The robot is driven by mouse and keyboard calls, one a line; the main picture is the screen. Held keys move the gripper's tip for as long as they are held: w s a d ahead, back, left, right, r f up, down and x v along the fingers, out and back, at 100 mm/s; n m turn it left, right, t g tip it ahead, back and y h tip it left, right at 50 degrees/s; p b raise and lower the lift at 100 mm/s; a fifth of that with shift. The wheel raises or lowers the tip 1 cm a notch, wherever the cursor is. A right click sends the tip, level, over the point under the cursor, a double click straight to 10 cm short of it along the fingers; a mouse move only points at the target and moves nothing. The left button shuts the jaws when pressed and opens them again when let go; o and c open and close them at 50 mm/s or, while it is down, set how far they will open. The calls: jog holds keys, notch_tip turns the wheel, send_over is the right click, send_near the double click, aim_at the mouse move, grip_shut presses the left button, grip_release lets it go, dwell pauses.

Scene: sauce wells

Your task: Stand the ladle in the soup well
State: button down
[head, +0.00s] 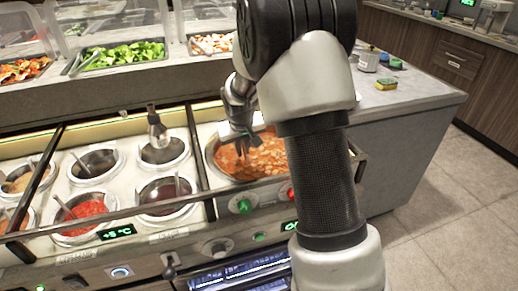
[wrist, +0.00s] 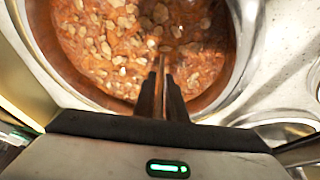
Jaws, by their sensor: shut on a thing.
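The soup well (head: 212,160) is a round steel-rimmed pot of orange-red soup with pale pieces, right of the smaller sauce wells. It fills the top of the wrist view (wrist: 236,75). My gripper (head: 243,147) is over the soup, partly behind my own arm in the head view. In the wrist view its two dark fingers (wrist: 162,80) are close together, pointing into the well. They are shut on a thin piece that I take to be the ladle's handle (wrist: 162,62). The ladle's bowl is not visible; I cannot tell how deep it sits.
Several sauce wells (head: 120,165) with utensils lie to the left. A metal utensil (head: 158,132) stands at the back dark well. A rail (head: 120,216) runs along the front. Salad trays (head: 122,57) lie behind. A grey counter (head: 425,92) with a sponge (head: 386,84) is at right.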

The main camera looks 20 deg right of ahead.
jog(key=shift+f, duration=0.2)
jog(key=c, duration=1.1)
grip_release()
notch_tip(320, 180, up, 9)
jog(key=p, duration=0.6)
dwell(0.4)
